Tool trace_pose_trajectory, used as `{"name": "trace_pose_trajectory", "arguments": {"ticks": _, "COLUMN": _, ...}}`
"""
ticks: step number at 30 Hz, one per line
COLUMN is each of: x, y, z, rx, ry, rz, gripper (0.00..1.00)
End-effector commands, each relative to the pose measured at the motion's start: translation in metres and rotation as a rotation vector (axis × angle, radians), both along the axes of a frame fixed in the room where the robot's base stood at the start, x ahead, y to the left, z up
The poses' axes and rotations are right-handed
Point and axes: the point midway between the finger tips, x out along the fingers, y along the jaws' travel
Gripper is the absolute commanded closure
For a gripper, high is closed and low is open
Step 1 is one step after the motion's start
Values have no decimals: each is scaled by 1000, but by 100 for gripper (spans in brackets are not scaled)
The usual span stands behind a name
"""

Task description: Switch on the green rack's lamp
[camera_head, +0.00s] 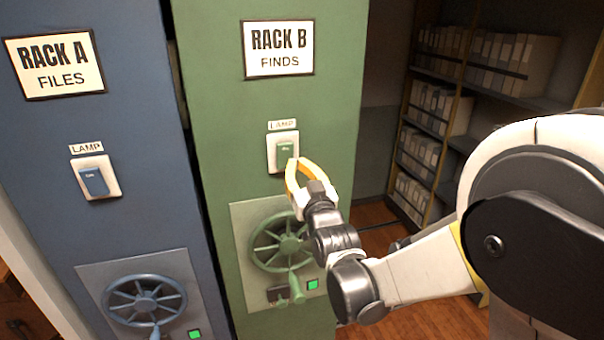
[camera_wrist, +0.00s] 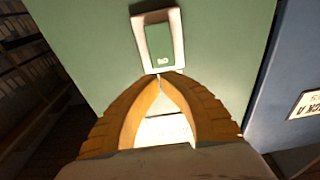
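The green rack (camera_head: 215,150), signed RACK B FINDS, carries a lamp switch: a green rocker (camera_head: 286,147) in a white plate (camera_head: 272,160) under a LAMP label (camera_head: 283,125). The rocker also shows in the wrist view (camera_wrist: 158,42), above my fingertips. My gripper (camera_head: 293,162) has its orange fingers closed, tips together with nothing between them. The tips overlap the lower right of the switch plate in the head view. In the wrist view (camera_wrist: 160,78) they lie at the plate's near edge. Whether they touch it I cannot tell.
Below the switch is a green handwheel (camera_head: 285,243) with a knob and a lit green indicator (camera_head: 312,284). The blue rack (camera_head: 110,130) on the left has its own lamp switch (camera_head: 95,180) and handwheel (camera_head: 145,300). Shelves with boxes (camera_head: 440,110) stand behind, right.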

Motion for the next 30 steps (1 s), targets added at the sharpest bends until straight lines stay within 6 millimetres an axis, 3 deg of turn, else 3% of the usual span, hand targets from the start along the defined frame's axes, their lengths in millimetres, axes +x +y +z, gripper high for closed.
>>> {"name": "trace_pose_trajectory", "arguments": {"ticks": 6, "x": 43, "y": 12, "z": 7, "rx": 0, "ry": 0, "rz": 0, "gripper": 100}}
{"name": "trace_pose_trajectory", "arguments": {"ticks": 12, "x": 65, "y": 18, "z": 10, "rx": 0, "ry": 0, "rz": 0, "gripper": 100}}
{"name": "trace_pose_trajectory", "arguments": {"ticks": 26, "x": 71, "y": 20, "z": 11, "rx": 0, "ry": 2, "rz": -1, "gripper": 100}}
{"name": "trace_pose_trajectory", "arguments": {"ticks": 30, "x": 79, "y": 22, "z": 19, "rx": -22, "ry": 80, "rz": -1, "gripper": 100}}
